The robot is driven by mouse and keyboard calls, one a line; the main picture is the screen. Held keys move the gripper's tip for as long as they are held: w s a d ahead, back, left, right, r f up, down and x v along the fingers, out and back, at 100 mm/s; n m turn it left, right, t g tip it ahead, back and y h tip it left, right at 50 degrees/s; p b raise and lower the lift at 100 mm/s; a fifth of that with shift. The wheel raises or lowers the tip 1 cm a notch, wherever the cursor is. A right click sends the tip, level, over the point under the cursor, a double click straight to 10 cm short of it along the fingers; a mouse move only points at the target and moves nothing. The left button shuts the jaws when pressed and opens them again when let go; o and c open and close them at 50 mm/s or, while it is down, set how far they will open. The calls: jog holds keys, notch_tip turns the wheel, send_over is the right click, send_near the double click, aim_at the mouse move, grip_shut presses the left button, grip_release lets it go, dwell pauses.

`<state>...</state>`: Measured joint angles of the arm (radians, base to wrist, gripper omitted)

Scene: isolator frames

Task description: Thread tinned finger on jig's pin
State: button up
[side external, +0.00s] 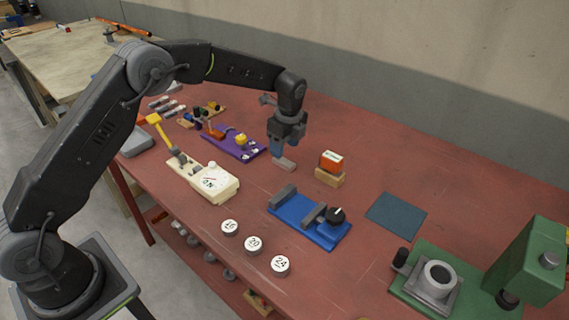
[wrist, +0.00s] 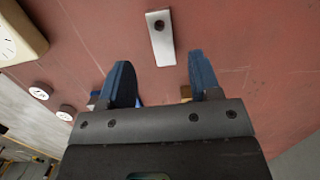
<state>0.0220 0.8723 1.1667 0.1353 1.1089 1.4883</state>
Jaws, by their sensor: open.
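The tinned finger (wrist: 162,50) is a flat pale grey strip with a dark hole near one end. It lies on the red bench, and its near end also shows below my gripper in the side view (side external: 286,164). My gripper (wrist: 160,72) is open, with two blue fingertips apart and nothing between them. In the wrist view the strip lies just beyond the fingertips, roughly centred between them. A blue fixture (side external: 298,217) with grey blocks and a black knob stands nearer the side camera. I cannot tell which fixture is the jig, and no pin is clear.
A cream meter (side external: 218,184) and a purple board (side external: 240,147) stand left. An orange-and-white box on a wooden block (side external: 329,178) is close right of my gripper. Several numbered round weights (side external: 254,244) line the front. A dark mat (side external: 396,216) and green machine (side external: 530,262) are right.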

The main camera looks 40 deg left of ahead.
aim_at(284, 161)
notch_tip(284, 161, down, 5)
jog(key=shift+w+a+f, duration=0.1)
jog(key=shift+w+a, duration=0.05)
grip_shut()
dwell(0.6)
